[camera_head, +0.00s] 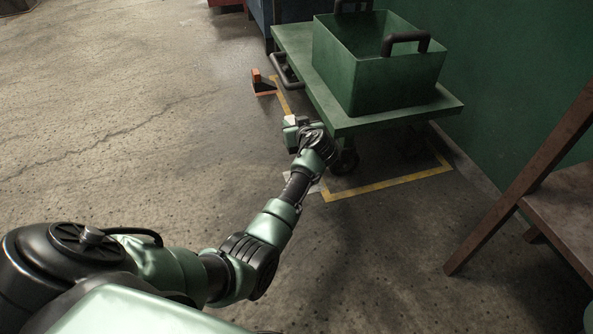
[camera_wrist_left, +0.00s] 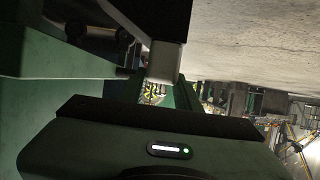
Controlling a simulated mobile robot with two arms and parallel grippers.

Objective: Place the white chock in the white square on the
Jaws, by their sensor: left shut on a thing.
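My left gripper (camera_head: 297,127) is beside the near left side of the green cart, above the floor. It is shut on a small white block, which looks like the white chock (camera_head: 290,119). In the left wrist view, a pale grey block face (camera_wrist_left: 163,62) shows beyond the gripper body; the fingers' contact is mostly hidden. A white square (camera_head: 315,188) lies on the floor beside the yellow line's corner, partly hidden under my left forearm. My right gripper is not in view.
The green cart (camera_head: 455,104) carries a green bin (camera_head: 350,60) with black handles. A yellow line (camera_head: 390,183) outlines its bay. An orange chock (camera_head: 263,84) stands on the floor at the line's far left. A brown wooden frame (camera_head: 520,180) is at right. The left floor is clear.

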